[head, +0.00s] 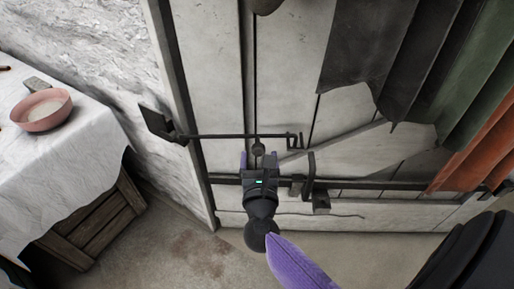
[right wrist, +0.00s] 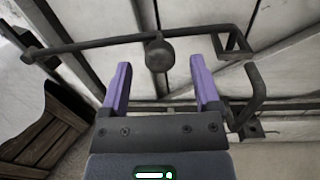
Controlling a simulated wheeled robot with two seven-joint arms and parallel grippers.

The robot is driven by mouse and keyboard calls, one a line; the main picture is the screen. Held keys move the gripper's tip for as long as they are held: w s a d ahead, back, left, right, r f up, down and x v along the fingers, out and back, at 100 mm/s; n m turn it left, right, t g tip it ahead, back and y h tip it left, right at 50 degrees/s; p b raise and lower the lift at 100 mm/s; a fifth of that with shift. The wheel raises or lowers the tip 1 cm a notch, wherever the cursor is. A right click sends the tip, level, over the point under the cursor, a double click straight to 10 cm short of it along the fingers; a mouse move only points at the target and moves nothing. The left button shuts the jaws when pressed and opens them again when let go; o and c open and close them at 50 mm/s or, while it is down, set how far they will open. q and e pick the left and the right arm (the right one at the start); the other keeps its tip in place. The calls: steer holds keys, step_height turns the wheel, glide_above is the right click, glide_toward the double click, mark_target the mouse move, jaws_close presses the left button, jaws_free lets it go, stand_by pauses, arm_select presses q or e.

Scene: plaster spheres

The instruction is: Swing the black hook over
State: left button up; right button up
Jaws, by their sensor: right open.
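The black hook (head: 225,136) is a long thin bar across the white plank door, running from a dark plate on the frame at left to a bent end at right. A round knob (head: 257,149) hangs at its middle. The bar also shows in the right wrist view (right wrist: 95,43), with the knob (right wrist: 159,54) ahead of the fingers. My right gripper (head: 258,160) is open just below the bar. Its purple fingers (right wrist: 160,82) point at the door, one to each side of the knob's line, with nothing visibly held. My left gripper is out of view.
A black upright bracket (head: 311,165) stands right of the gripper, below the bent end. A horizontal rail crosses the door behind. Dark, green and orange cloths (head: 385,60) hang at right. A white-covered table (head: 50,165) with a pink bowl (head: 42,110) stands at left.

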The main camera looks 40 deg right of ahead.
mark_target(259, 153)
steer(key=shift+b+x, duration=0.3)
steer(key=shift+x, duration=1.55)
jaws_close()
steer(key=shift+f, duration=0.1)
